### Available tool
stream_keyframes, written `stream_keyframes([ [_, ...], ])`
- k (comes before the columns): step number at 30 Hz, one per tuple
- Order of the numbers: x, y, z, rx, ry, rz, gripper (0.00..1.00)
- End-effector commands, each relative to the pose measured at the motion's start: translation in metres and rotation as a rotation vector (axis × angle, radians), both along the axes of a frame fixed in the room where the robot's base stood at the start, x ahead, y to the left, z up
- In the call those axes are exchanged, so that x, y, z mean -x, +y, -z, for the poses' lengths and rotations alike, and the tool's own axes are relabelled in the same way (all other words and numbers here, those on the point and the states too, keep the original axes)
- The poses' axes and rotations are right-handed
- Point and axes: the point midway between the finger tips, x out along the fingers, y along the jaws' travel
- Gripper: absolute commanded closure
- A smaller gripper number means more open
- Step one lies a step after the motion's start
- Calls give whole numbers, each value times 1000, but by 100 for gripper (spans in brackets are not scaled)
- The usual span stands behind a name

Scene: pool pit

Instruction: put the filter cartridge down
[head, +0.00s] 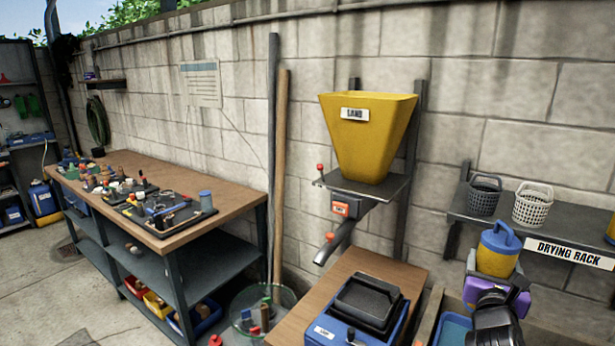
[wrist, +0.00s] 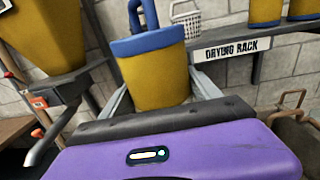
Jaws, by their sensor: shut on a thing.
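The filter cartridge (head: 497,252) is a yellow cylinder with a blue cap and a blue loop handle. My gripper (head: 494,272) is shut on it and holds it upright in front of the drying rack (head: 570,252). In the wrist view the cartridge (wrist: 155,78) stands between the two grey fingers of my gripper (wrist: 160,92), beyond the purple housing. Its lower end is hidden behind the housing. The drying rack, a dark wall shelf with a white label, also shows in the wrist view (wrist: 283,38).
The shelf holds a dark basket (head: 485,195) and a white basket (head: 532,204). Two more yellow cartridges (wrist: 265,12) stand at its right. A yellow hopper (head: 368,140) hangs left, above a wooden bench (head: 375,262) with a black-and-blue device (head: 366,302). A blue tray (head: 455,330) lies below.

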Motion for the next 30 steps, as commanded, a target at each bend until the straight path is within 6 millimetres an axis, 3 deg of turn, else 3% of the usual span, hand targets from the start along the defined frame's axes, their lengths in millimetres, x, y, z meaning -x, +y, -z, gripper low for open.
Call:
stream_keyframes([
  [1,10,8,24,-1,7,-31,95],
  [3,21,20,49,0,6,-75,95],
  [6,36,38,79,0,4,-132,95],
  [12,61,66,119,0,0,-214,95],
  [21,94,99,159,1,1,-300,95],
  [30,111,116,176,3,1,-339,95],
])
